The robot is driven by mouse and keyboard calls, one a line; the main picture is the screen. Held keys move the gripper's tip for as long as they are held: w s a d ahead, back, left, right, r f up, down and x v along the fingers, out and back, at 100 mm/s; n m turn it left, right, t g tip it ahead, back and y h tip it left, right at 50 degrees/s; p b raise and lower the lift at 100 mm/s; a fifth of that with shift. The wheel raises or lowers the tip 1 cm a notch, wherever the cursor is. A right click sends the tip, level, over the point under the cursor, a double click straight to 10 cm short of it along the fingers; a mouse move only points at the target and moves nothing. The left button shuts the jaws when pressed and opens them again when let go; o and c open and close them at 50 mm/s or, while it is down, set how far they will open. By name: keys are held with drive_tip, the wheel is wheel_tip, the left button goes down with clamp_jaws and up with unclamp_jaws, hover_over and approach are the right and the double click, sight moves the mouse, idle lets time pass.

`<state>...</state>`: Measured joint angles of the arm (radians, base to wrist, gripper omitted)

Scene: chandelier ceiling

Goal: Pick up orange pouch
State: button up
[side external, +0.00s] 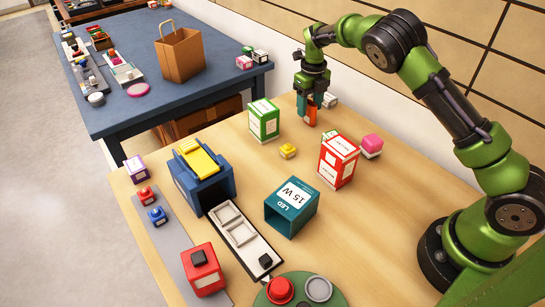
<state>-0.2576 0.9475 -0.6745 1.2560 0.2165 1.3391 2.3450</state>
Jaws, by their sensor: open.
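My gripper (309,95) points down near the far edge of the wooden table, with its jaws open. The orange pouch (311,116) shows as a small orange upright shape directly below and between the jaws. A teal piece (302,104) stands close against its left side; I cannot tell if it is a finger or another object. The fingers hide the upper part of the pouch, and whether they touch it is not clear.
A white box (330,100) lies just right of the pouch. A wall rises behind.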

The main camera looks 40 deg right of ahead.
sight(310, 113)
wheel_tip(310, 113, down, 3)
drive_tip(key=shift+s+f, duration=0.1)
drive_tip(key=shift+s, duration=0.05)
drive_tip(key=shift+c, duration=0.3)
clamp_jaws()
